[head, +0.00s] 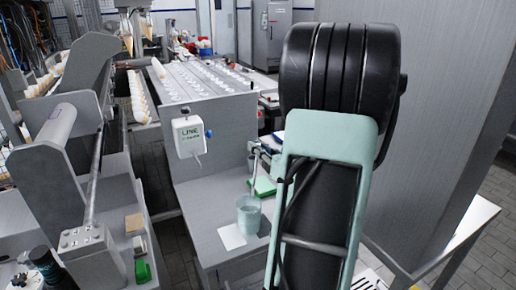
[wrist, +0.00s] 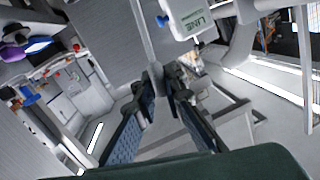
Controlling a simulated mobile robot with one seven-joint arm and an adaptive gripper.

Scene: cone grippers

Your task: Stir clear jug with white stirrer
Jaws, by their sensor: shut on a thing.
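The clear jug (head: 249,215) stands upright on a white sheet (head: 231,237) on the grey bench. The thin, pale stirrer (head: 253,180) hangs nearly upright from my gripper (head: 265,152), its lower end at the jug's mouth. I cannot tell how deep it reaches inside. My gripper is shut on the stirrer, above and slightly right of the jug; my arm hides part of it. In the wrist view, the two dark fingers of my gripper (wrist: 161,84) come close together, and a pale strip runs up from between them. The jug is not clear in that view.
A grey upright panel (head: 222,130) with a white box (head: 188,136) marked "LINE" stands behind the jug. A green block (head: 263,187) lies just behind the jug. A grey machine with a roller (head: 65,140) stands at left. A large grey wall (head: 450,110) stands at right.

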